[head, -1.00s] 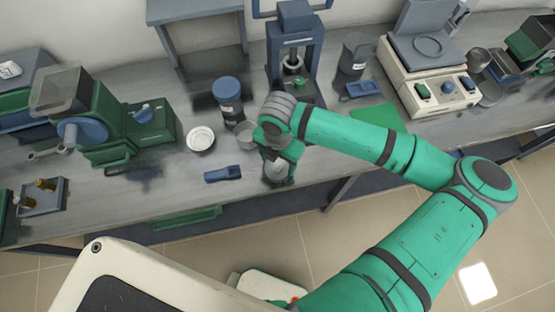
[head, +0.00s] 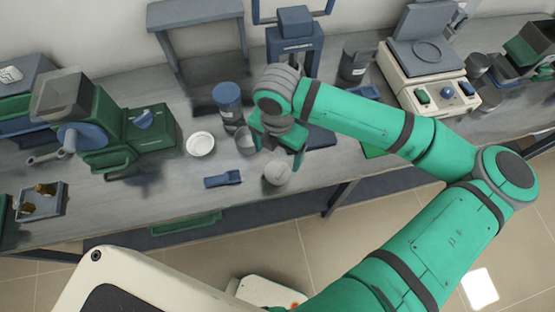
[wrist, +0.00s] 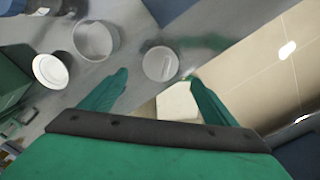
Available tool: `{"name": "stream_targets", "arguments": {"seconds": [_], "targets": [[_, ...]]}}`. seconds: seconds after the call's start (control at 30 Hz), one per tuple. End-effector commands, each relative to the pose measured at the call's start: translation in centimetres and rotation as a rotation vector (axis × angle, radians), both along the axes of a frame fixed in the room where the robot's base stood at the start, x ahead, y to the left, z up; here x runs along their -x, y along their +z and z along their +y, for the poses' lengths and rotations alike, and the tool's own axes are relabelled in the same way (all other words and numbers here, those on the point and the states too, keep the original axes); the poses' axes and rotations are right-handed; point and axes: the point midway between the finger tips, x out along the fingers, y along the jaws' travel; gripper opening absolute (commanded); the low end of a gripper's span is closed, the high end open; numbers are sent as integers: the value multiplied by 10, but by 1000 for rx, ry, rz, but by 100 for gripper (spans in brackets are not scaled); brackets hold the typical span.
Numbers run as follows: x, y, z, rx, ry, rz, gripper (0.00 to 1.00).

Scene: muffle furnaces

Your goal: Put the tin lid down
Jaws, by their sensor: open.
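The tin lid (head: 278,173) is a small round pale-grey disc. It lies on the bench near the front edge, and it also shows in the wrist view (wrist: 161,63). My gripper (head: 278,150) is open and empty above the lid. In the wrist view its fingers (wrist: 156,77) are spread apart, with the lid beyond and between the tips, not touched. An open grey tin (head: 245,138) stands to the left of and behind the lid; it also shows in the wrist view (wrist: 95,40).
A white dish (head: 200,144), a blue-lidded jar (head: 228,103) and a blue scoop-like piece (head: 223,179) stand left of the lid. A green machine (head: 115,135) is further left, a balance-like device (head: 425,75) to the right. The bench's front edge is close to the lid.

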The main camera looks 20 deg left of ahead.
Motion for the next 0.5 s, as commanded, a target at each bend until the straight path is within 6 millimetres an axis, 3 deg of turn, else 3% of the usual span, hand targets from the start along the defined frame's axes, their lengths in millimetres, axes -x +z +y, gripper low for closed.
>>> {"name": "stream_targets", "arguments": {"seconds": [0.2, 0.5], "targets": [[0, 27, 0, 0, 0, -1, 82], [1, 34, 9, -28, -4, -1, 82]]}}
